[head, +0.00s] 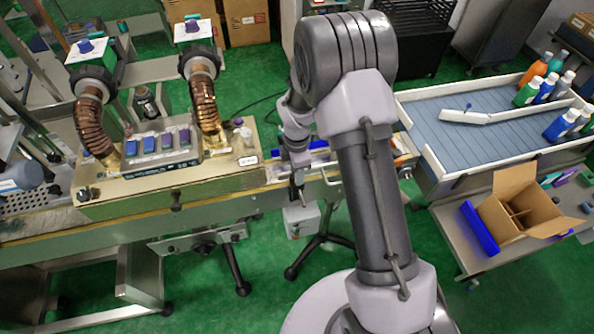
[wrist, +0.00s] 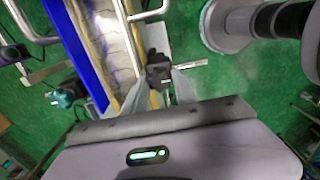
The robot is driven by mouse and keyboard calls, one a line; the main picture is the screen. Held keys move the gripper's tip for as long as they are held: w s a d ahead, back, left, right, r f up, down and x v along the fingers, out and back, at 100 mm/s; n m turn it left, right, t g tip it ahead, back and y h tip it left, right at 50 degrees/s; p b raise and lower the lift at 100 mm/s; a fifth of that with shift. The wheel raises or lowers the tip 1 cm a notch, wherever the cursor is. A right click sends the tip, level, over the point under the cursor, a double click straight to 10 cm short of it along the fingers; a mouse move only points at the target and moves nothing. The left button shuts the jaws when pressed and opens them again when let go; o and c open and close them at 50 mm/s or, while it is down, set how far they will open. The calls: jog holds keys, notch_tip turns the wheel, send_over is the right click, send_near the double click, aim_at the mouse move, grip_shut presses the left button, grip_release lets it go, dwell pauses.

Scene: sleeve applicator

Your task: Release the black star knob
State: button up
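A dark, blocky part that looks like the black star knob (wrist: 158,72) is at the upper middle of the wrist view, beside the yellow-edged rail. The two grey fingers of my gripper (wrist: 162,88) reach up to it, one on each side. I cannot tell whether they press on it or stand just apart. In the head view my gripper (head: 298,192) points down at the front edge of the conveyor, right of the beige machine. The knob cannot be made out there, hidden by or merged with my gripper.
The beige machine (head: 120,192) with two ribbed hoses stands left of my gripper. A blue guide (wrist: 78,50) and metal rods (wrist: 128,40) run close to the fingers. A grey box (head: 301,220) is below. At right are a bottle conveyor (head: 470,120) and an open carton (head: 520,205).

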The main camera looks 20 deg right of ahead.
jog(key=o, duration=0.4)
jog(key=shift+r, duration=0.1)
notch_tip(320, 180, up, 17)
jog(key=p, duration=0.3)
jog(key=shift+r, duration=0.15)
